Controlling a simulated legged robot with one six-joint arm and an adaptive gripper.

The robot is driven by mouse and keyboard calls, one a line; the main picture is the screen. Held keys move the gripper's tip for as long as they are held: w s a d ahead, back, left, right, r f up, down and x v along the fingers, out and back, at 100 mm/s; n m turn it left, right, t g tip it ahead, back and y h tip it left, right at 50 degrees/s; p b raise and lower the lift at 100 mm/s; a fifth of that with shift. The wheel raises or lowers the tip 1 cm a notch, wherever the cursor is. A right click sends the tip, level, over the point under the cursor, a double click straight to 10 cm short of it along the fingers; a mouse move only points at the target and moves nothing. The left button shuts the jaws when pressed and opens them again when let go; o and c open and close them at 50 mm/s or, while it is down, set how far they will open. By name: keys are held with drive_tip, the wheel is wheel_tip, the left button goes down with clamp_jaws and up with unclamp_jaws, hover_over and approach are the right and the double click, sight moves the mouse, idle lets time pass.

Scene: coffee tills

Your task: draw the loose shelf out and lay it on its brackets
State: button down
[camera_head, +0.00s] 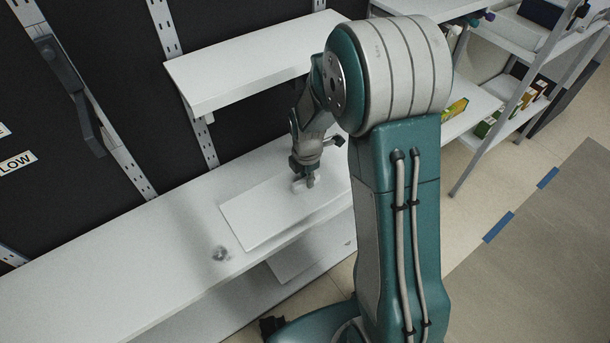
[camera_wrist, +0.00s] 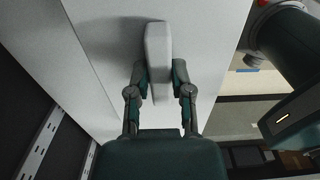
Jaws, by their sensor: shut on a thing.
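The loose shelf looks to be the white board (camera_head: 262,213), lying flat on the long white lower shelf (camera_head: 120,252). A pale raised grip stands on the board (camera_head: 298,185). In the wrist view the grip (camera_wrist: 157,55) sits between the fingers of my gripper (camera_wrist: 160,82), which is shut on it. My gripper also shows from above in the head view (camera_head: 306,180). The board fills much of the wrist view (camera_wrist: 205,45). My arm hides its right end in the head view. A dark bracket arm (camera_head: 85,115) shows on the slotted wall rail at the left.
A white upper shelf (camera_head: 245,66) overhangs the back of the lower one. A small grey round thing (camera_head: 220,254) lies on the lower shelf, left of the board. A rack with boxes (camera_head: 510,105) stands at the right. Open floor (camera_head: 540,250) lies at the right.

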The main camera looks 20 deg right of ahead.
drive_tip(key=s+d, duration=0.3)
drive_tip(key=s, duration=0.7)
drive_tip(key=shift+s+d, duration=0.3)
drive_tip(key=shift+s, duration=0.1)
idle(1.1)
wheel_tip(320, 180, up, 36)
drive_tip(key=shift+f, duration=0.2)
idle(4.2)
